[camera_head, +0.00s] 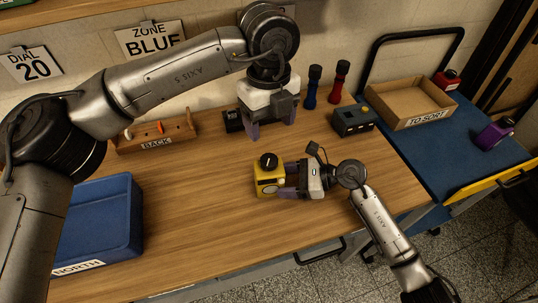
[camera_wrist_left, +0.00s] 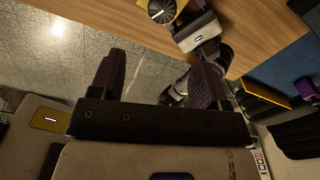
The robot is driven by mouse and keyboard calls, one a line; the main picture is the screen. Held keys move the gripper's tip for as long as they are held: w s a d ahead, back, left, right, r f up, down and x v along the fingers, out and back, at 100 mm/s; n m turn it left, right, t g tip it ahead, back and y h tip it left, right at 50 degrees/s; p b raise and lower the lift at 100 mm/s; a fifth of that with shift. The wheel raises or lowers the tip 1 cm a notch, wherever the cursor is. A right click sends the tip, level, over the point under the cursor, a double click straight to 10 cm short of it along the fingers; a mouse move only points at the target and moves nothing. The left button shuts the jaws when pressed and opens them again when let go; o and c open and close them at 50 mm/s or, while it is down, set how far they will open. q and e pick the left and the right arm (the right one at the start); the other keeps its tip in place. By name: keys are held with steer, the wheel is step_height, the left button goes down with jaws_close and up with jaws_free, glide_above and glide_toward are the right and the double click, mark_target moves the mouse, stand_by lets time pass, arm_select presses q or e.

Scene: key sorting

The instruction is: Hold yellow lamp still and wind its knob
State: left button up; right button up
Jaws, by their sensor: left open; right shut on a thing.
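The yellow lamp (camera_head: 266,181) stands on the wooden workbench near the middle of the head view. Its black knob (camera_head: 268,161) is on top. My right gripper (camera_head: 285,181) is shut on the lamp from the right side, with its fingers at the lamp's body. My left gripper (camera_head: 269,131) is open and empty, above the back of the bench and behind the lamp. In the left wrist view the lamp (camera_wrist_left: 178,6) and its knob (camera_wrist_left: 160,11) show at the top edge, beyond the open fingers (camera_wrist_left: 158,78).
A blue bin (camera_head: 105,215) stands at the left, and a wooden rack (camera_head: 158,134) at the back. A dark grey box (camera_head: 354,120) and red and blue flashlights (camera_head: 339,82) stand back right. A TO SORT tray (camera_head: 408,103) is on the blue cart. Bench left of the lamp is clear.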

mark_target(269, 159)
arm_select(q)
steer(key=shift+t, duration=0.3)
step_height(269, 159, down, 12)
steer(key=shift+w+a+r, duration=0.1)
steer(key=shift+w+r, duration=0.05)
steer(key=shift+r, duration=0.05)
stand_by(0.3)
steer(key=c, duration=0.9)
steer(key=shift+c, duration=0.2)
